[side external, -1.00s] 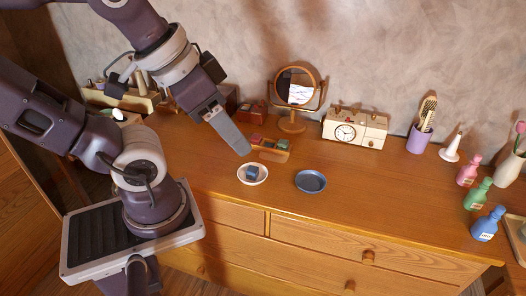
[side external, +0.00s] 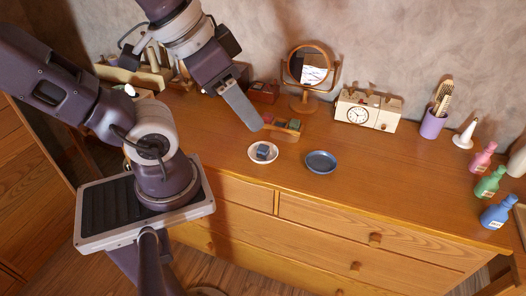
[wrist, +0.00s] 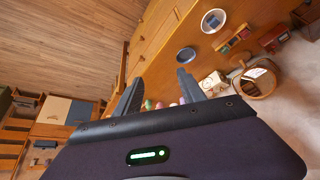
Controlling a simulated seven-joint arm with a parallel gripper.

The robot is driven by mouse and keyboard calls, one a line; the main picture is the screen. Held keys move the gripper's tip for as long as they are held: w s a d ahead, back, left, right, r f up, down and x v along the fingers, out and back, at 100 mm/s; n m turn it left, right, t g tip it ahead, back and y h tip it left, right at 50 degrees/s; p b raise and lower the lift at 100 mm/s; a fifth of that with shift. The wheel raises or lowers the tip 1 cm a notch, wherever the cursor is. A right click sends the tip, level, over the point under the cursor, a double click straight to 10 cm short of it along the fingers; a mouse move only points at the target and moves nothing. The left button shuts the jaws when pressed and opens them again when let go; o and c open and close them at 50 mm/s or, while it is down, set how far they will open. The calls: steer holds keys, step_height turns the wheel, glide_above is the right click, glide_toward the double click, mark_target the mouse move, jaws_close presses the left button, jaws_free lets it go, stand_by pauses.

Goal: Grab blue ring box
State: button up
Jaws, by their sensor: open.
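The blue ring box (side external: 263,150) is a small dark blue cube sitting in a white dish (side external: 252,158) on the wooden dresser top. It also shows small in the dish near the top of the wrist view (wrist: 214,21). My gripper (side external: 256,126) is above the dresser, behind and above the dish in the side view, apart from the box. In the wrist view my gripper (wrist: 160,76) has its two fingers spread with nothing between them.
An empty blue dish (side external: 321,161) lies right of the white one. Behind stand a small tray of colored boxes (side external: 284,126), a round mirror (side external: 309,66) and a clock (side external: 358,115). Bottles (side external: 490,182) stand at the right. The dresser's middle front is clear.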

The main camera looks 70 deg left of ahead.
steer(key=n+y, duration=1.5)
glide_toward(264, 149)
steer(key=shift+x, duration=0.75)
steer(key=shift+a+f+m, duration=0.15)
steer(key=shift+f+m, duration=0.15)
steer(key=shift+m, duration=0.3)
steer(key=shift+t, duration=0.4)
steer(key=x, duration=0.7)
steer(key=shift+s+a+r, duration=0.1)
steer(key=shift+a+r, duration=0.05)
steer(key=shift+a, duration=0.05)
jaws_close()
